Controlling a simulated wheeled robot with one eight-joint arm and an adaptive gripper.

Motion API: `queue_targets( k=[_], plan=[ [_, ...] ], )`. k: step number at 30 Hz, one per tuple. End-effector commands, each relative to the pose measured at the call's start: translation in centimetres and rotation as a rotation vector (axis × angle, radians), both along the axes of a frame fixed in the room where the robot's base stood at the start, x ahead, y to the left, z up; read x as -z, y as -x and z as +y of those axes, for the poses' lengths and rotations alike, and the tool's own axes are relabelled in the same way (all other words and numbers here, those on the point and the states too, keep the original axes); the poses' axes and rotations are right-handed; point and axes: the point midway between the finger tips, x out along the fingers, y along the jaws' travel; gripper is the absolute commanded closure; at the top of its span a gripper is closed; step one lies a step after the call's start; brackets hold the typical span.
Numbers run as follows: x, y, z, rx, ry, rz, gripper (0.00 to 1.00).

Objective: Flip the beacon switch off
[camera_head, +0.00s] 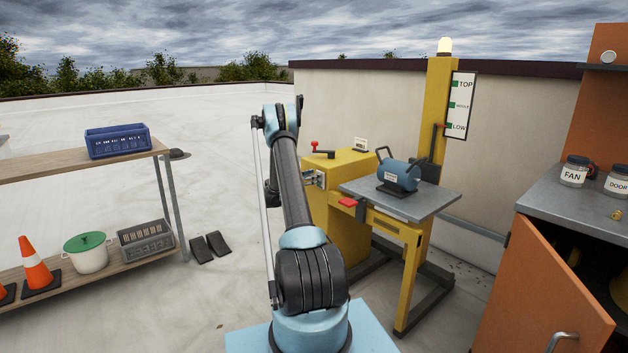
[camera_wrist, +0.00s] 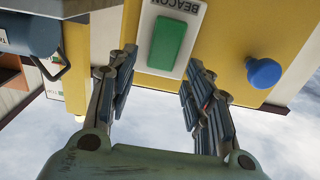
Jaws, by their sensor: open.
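The beacon switch is a green rocker (camera_wrist: 167,43) on a white plate (camera_wrist: 189,10) marked BEACON, fixed to a yellow surface. The lettering is upside down in the wrist view. My gripper (camera_wrist: 162,57) is open and empty, its two dark fingers pointing toward the plate. The fingertips lie to either side of the rocker's near end in the picture; I cannot tell whether they touch anything. The beacon lamp (camera_head: 444,46) on top of the yellow mast (camera_head: 435,95) glows pale yellow. In the head view my arm hides the gripper.
A blue knob (camera_wrist: 264,72) sits right of the switch plate. A yellow lift holds a grey platform (camera_head: 425,205) with a blue motor (camera_head: 400,174). A yellow cabinet (camera_head: 345,215) with a red-handled crank stands beside it. An orange cabinet's door (camera_head: 545,290) is open at right.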

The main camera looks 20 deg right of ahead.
Motion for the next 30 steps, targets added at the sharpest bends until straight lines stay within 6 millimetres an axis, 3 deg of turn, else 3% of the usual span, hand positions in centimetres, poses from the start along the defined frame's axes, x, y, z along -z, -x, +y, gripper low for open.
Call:
queue_targets(
  k=[6, 14, 20, 21, 30],
  plan=[
    [0.01, -0.42, -1.18, 0.000, 0.000, 0.000, 0.53],
    [0.01, -0.46, -1.27, 0.000, 0.000, 0.000, 0.53],
    [0.01, -0.46, -1.25, 0.000, 0.000, 0.000, 0.94],
    [0.01, -0.46, -1.25, 0.000, 0.000, 0.000, 0.97],
    [0.30, -0.49, -1.14, 0.000, 0.048, -0.017, 0.97]
  ],
)
